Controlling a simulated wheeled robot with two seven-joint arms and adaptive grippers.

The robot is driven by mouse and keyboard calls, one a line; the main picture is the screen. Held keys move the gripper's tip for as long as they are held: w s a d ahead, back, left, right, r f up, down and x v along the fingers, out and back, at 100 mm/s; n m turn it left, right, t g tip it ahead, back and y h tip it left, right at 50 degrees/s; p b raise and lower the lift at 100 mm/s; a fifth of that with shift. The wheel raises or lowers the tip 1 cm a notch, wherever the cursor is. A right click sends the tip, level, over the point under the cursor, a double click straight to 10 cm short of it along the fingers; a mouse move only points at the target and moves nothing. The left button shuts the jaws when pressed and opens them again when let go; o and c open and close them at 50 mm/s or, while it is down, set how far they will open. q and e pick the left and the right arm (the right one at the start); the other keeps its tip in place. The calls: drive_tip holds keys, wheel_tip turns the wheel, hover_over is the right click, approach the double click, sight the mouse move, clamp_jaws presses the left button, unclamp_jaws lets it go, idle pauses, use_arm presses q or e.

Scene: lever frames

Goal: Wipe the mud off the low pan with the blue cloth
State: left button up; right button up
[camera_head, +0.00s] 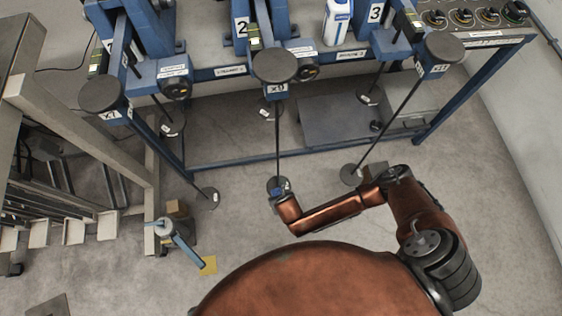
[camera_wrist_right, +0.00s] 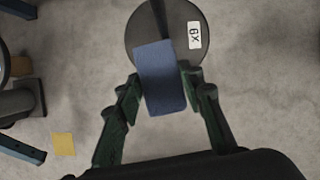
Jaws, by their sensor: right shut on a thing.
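The blue cloth (camera_wrist_right: 162,80) is pinched between the green fingers of my right gripper (camera_wrist_right: 163,101) in the right wrist view. Its upper part overlaps a round dark low pan (camera_wrist_right: 141,35) with a white label, from which a dark rod rises. I cannot tell whether the cloth touches the pan. In the head view the right gripper (camera_head: 281,193) is at this middle low pan (camera_head: 275,184), at the foot of the middle lever's rod, and partly covers it. No mud is clearly visible on the pan; part of its surface is hidden by the cloth. My left gripper is out of view.
Two more low pans, left (camera_head: 211,198) and right (camera_head: 350,175), hang from neighbouring rods. Round upper pans (camera_head: 274,65) and a blue frame (camera_head: 240,161) stand behind. Floor around the middle pan is clear.

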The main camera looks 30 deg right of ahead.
drive_tip(key=shift+a, duration=0.1)
drive_tip(key=shift+s+d+p, duration=0.2)
drive_tip(key=shift+d+p, duration=0.15)
drive_tip(key=shift+d, duration=0.3)
drive_tip(key=shift+s+d+p, duration=0.2)
drive_tip(key=shift+d+p, duration=0.15)
drive_tip(key=shift+d, duration=0.3)
drive_tip(key=shift+a, duration=0.15)
drive_tip(key=shift+w+a+f, duration=0.1)
drive_tip(key=shift+w+a, duration=0.1)
drive_tip(key=shift+a, duration=0.45)
drive_tip(key=shift+w+a, duration=0.2)
drive_tip(key=shift+a, duration=0.45)
drive_tip(key=shift+d, duration=0.1)
drive_tip(key=shift+s+d+p, duration=0.2)
drive_tip(key=shift+d+p, duration=0.15)
drive_tip(key=shift+d, duration=0.35)
drive_tip(key=shift+s+d+p, duration=0.2)
drive_tip(key=shift+d+p, duration=0.15)
drive_tip(key=shift+d, duration=0.3)
drive_tip(key=shift+a, duration=0.15)
drive_tip(key=shift+w+a, duration=0.2)
drive_tip(key=shift+a, duration=0.45)
drive_tip(key=shift+w+a, duration=0.15)
drive_tip(key=shift+a, duration=0.5)
